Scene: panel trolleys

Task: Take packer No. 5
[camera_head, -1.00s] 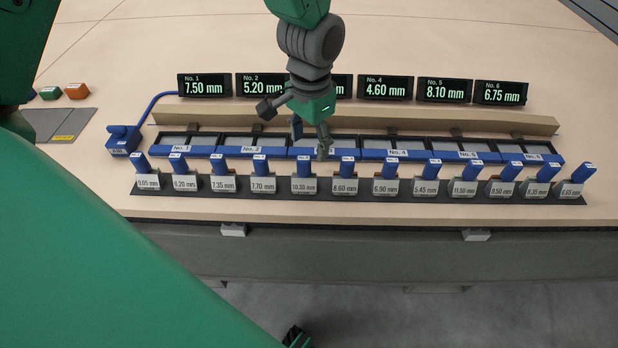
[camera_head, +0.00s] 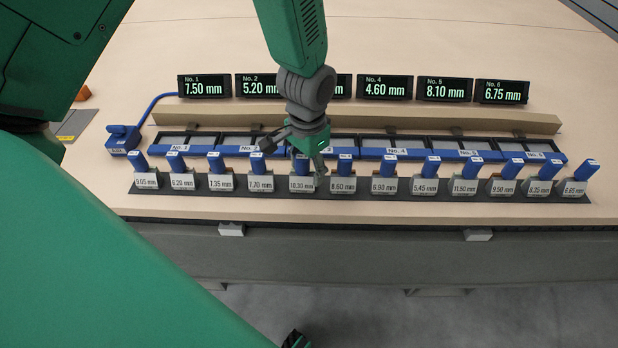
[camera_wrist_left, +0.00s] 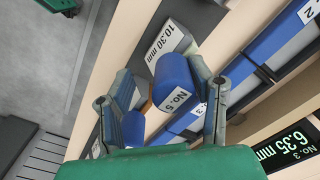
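In the head view, a row of blue-handled packers stands in a dark rack (camera_head: 400,204) along the table's front. My left gripper (camera_head: 308,176) is over the row at the 10.30 mm plate (camera_head: 301,184). In the left wrist view, a blue handle labelled No. 5 (camera_wrist_left: 172,82) lies between the two spread fingers of my left gripper (camera_wrist_left: 165,108), with the 10.30 mm plate (camera_wrist_left: 166,42) beyond it. The fingers look apart from the handle; contact cannot be told. Another blue handle (camera_wrist_left: 134,128) is partly hidden by the left finger.
Blue-fronted trays (camera_head: 478,155) lie behind the rack, below a beige ledge (camera_head: 440,119). Display No. 5 (camera_head: 444,90) reads 8.10 mm. A blue box with a cable (camera_head: 122,139) stands at the left. Neighbouring packers stand close on both sides of my gripper.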

